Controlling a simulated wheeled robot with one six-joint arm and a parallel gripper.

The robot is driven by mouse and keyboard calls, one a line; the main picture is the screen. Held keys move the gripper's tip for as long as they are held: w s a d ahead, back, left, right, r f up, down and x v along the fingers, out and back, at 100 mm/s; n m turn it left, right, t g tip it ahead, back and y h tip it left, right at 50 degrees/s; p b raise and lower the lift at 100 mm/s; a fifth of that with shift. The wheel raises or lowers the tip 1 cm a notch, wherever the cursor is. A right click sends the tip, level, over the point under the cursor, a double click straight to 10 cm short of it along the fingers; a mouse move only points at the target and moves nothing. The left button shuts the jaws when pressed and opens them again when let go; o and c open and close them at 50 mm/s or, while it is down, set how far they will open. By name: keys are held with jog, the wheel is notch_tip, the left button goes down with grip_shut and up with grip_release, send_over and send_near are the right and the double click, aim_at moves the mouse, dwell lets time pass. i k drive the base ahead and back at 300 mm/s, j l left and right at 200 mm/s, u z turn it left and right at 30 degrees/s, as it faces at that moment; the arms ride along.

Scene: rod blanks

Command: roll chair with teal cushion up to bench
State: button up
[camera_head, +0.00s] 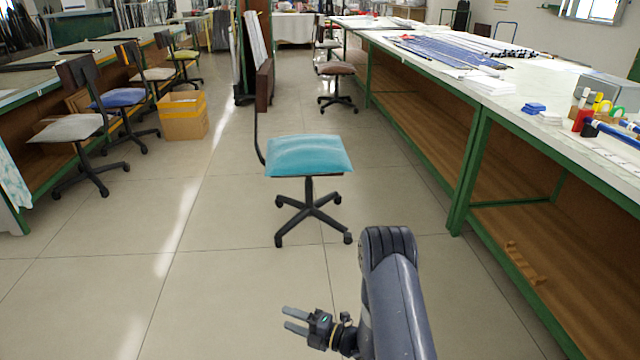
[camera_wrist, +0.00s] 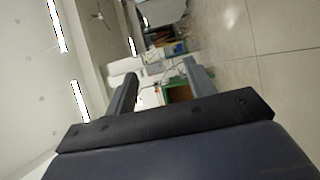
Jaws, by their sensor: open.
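The chair with the teal cushion (camera_head: 308,156) stands on the open floor in the middle of the head view. It has a dark wooden backrest (camera_head: 264,86) on its left side and a black wheeled base (camera_head: 310,215). The long bench (camera_head: 470,130) with green legs and a pale top runs along the right, with floor between it and the chair. My gripper (camera_head: 290,320) is open and empty, low in front of the chair and apart from it, pointing left. In the wrist view its two fingers (camera_wrist: 157,92) are spread with nothing between them.
Chairs with grey (camera_head: 66,128), blue (camera_head: 122,97) and other seats line the left bench. A cardboard box (camera_head: 184,116) stands beside them. A brown-seated chair (camera_head: 336,69) stands by the right bench farther back. The floor around the teal chair is clear.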

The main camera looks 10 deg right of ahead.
aim_at(310, 207)
jog(key=i+j+z, duration=0.15)
jog(key=z, duration=0.3)
jog(key=i+j+z, duration=0.25)
jog(key=z, duration=0.2)
jog(key=i+j, duration=0.25)
jog(key=i+j+z, duration=0.1)
jog(key=i+j, duration=0.15)
jog(key=j, duration=0.15)
jog(key=i+j, duration=0.2)
jog(key=j, duration=0.15)
jog(key=i+j+z, duration=0.1)
jog(key=i+j, duration=0.35)
jog(key=j, duration=0.3)
jog(key=i+j+z, duration=0.15)
jog(key=j, duration=0.2)
jog(key=i, duration=0.05)
